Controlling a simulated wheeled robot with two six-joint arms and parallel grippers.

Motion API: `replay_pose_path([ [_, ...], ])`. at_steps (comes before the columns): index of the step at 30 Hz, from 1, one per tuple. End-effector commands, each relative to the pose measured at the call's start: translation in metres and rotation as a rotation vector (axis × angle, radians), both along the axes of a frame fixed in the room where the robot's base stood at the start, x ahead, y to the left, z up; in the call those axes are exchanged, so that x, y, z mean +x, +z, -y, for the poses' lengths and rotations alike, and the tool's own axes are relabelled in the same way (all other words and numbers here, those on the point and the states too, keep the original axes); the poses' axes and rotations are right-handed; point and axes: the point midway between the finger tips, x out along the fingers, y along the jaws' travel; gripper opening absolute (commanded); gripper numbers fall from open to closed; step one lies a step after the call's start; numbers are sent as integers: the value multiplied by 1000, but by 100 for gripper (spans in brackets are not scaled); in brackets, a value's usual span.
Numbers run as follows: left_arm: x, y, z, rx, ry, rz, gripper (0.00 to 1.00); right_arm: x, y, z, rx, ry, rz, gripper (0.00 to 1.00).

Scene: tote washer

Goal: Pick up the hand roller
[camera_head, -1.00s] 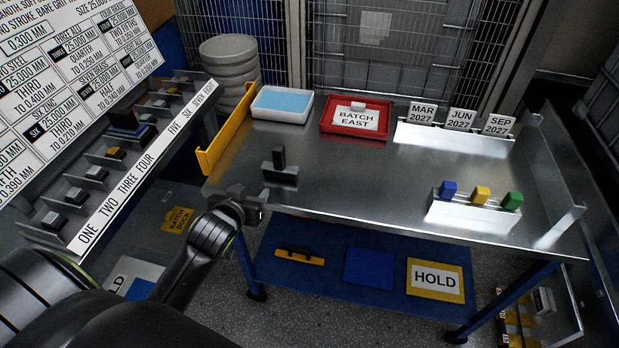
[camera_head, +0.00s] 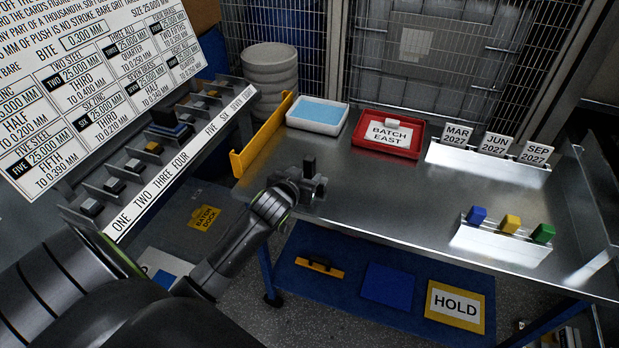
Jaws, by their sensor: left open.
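A small dark upright handle (camera_head: 309,163), which looks like the hand roller, stands near the front left edge of the steel table (camera_head: 380,200). My left gripper (camera_head: 316,189) is open at its lower part, in front of it from this view. The gripper hides the low base under the handle. I cannot tell whether the fingers touch it or are around it. My right gripper is out of view.
A yellow rail (camera_head: 262,138) edges the table's left side. Behind are a white tray of blue liquid (camera_head: 318,116), a red tray (camera_head: 363,132) and date cards (camera_head: 494,145). A white holder with coloured blocks (camera_head: 500,244) stands front right. The table's middle is clear.

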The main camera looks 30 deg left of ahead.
Motion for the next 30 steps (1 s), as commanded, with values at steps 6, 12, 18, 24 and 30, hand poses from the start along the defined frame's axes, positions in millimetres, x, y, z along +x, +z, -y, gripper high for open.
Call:
replay_pose_path([
  [6,11,-5,-3,0,0,0,53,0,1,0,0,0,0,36],
  [12,24,-8,-5,0,0,0,53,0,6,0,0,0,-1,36],
  [18,45,-18,-10,0,0,0,53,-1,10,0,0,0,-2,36],
  [24,57,-23,-12,1,-1,0,53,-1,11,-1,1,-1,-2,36],
  [30,58,-25,-13,1,-1,0,53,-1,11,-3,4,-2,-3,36],
])
